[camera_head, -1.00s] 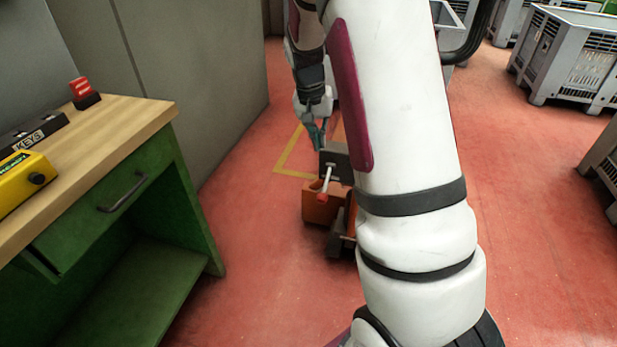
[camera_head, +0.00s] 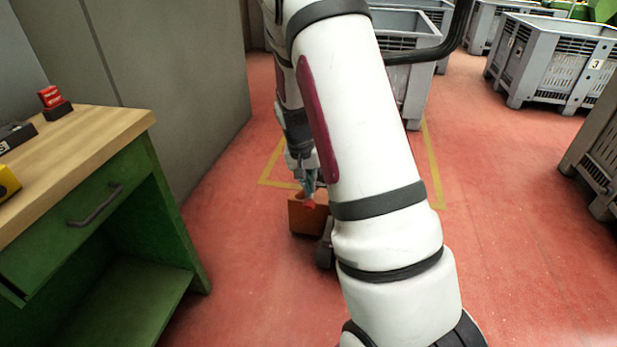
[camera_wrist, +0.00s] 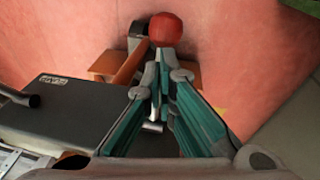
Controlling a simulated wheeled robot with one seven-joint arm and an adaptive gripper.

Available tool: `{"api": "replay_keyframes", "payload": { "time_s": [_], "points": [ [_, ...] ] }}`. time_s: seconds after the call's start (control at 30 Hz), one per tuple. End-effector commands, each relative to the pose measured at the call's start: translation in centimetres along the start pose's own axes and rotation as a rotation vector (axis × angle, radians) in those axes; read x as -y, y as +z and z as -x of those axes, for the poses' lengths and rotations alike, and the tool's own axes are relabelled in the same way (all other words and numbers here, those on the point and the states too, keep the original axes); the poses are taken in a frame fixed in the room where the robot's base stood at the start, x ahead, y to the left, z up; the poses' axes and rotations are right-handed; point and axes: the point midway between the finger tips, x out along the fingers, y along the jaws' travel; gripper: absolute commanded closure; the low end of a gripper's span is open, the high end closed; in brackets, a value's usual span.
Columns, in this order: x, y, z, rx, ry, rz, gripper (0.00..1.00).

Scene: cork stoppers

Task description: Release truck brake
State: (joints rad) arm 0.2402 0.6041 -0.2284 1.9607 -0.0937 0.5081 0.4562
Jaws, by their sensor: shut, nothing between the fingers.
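The truck is low and orange (camera_head: 306,217), on the red floor and mostly hidden behind my arm in the head view. Its brake lever ends in a red ball knob (camera_head: 309,205), which also shows large in the wrist view (camera_wrist: 165,29). My gripper (camera_head: 309,190) is shut and empty, pointing down at the knob. In the wrist view its closed fingertips (camera_wrist: 158,62) are just below the knob in the picture; I cannot tell whether they touch it. A dark grey box (camera_wrist: 60,108) with a label is left of the fingers.
A green workbench (camera_head: 120,225) with a wooden top stands at the left, carrying a red item (camera_head: 50,97). A grey wall panel (camera_head: 185,90) is behind it. Grey plastic crates (camera_head: 555,60) stand at the back and right. Red floor (camera_head: 500,200) is open at the right.

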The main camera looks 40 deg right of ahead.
Motion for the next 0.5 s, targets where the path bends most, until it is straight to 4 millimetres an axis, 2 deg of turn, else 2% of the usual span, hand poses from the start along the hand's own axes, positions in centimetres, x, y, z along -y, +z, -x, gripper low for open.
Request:
{"api": "replay_keyframes", "payload": {
  "time_s": [0.37, 0.5],
  "points": [
    [0.0, 0.1, -0.2, 0.000, 0.000, 0.000, 1.00],
    [0.1, 0.5, -1.5, 0.003, 0.002, -0.002, 1.00]
  ]
}}
